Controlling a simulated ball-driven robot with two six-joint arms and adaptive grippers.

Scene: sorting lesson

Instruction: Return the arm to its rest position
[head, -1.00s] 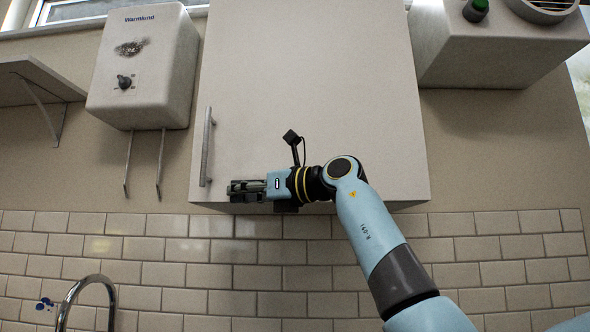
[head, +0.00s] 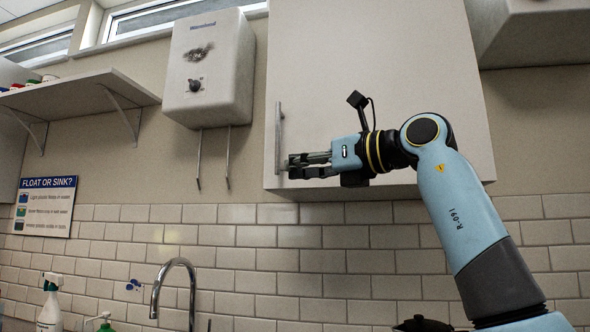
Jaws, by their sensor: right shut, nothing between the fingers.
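My right arm comes in from the lower right, pale blue and dark grey. My right gripper (head: 291,166) points left, shut and empty. In the picture it lies in front of the lower left part of a closed white wall cupboard (head: 400,60), close to the lower end of its vertical bar handle (head: 279,128). I cannot tell whether the fingers touch the handle or cupboard. My left gripper is not in view.
A white water heater (head: 209,70) with two thin pipes hangs left of the cupboard. A shelf (head: 80,92) and a "Float or sink?" sign (head: 46,205) are further left. Below are a curved tap (head: 172,264) and a spray bottle (head: 50,305).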

